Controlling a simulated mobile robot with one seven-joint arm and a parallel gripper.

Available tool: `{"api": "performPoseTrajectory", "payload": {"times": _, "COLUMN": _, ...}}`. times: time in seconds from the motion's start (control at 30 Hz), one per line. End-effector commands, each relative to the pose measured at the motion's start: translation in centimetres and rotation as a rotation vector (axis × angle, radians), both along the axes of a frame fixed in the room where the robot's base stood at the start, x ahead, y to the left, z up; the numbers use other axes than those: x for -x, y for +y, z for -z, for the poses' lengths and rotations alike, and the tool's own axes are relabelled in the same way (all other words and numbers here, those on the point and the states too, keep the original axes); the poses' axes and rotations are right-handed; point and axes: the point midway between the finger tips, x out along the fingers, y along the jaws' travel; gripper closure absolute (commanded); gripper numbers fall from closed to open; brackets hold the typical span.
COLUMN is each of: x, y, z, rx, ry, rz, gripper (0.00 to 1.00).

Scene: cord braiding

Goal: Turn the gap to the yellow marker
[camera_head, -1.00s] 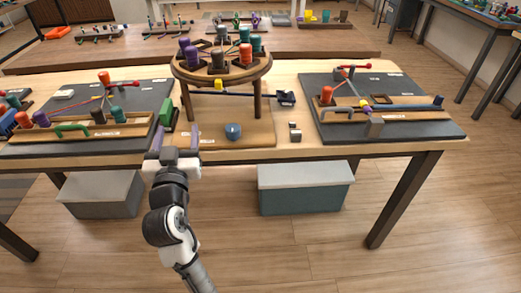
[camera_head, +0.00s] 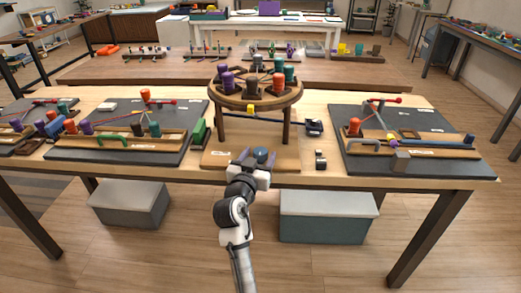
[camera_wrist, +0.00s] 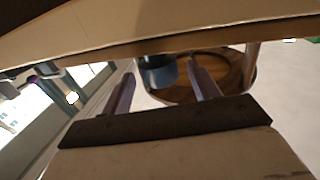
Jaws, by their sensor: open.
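A round wooden braiding stand (camera_head: 222,97) stands on legs on the table and carries several purple, orange, teal and grey bobbins around its top. A small yellow marker (camera_head: 250,108) sits just below its front rim. I cannot make out the gap on the top. A blue rounded weight (camera_head: 262,153) is at the board's front, below the stand. My gripper (camera_head: 255,157) is open at the table's front edge, just in front of the weight. In the wrist view, a blue-grey cylinder (camera_wrist: 157,72) shows beyond and between the open fingers (camera_wrist: 163,82), with no grip visible.
A dark board with cords and bobbins (camera_head: 180,160) lies left, and another dark board (camera_head: 420,165) lies right. A green block (camera_head: 199,132) and a small black-and-white item (camera_head: 321,159) flank the stand's base. Bins (camera_head: 330,215) stand under the table.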

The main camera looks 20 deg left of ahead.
Motion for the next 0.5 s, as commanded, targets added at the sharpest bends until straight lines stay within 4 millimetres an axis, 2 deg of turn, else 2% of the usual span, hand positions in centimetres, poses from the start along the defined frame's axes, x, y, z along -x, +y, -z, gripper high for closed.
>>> {"api": "performPoseTrajectory", "payload": {"times": 0.1, "x": -1.4, "y": 0.1, "z": -0.1, "rx": -0.001, "ry": -0.001, "rz": -0.001, "gripper": 0.39}}
{"api": "performPoseTrajectory", "payload": {"times": 0.2, "x": -2.0, "y": 0.2, "z": 0.0, "rx": -0.001, "ry": 0.000, "rz": -0.001, "gripper": 0.39}}
{"api": "performPoseTrajectory", "payload": {"times": 0.5, "x": -2.2, "y": 0.2, "z": 0.0, "rx": -0.001, "ry": 0.000, "rz": -0.002, "gripper": 0.39}}
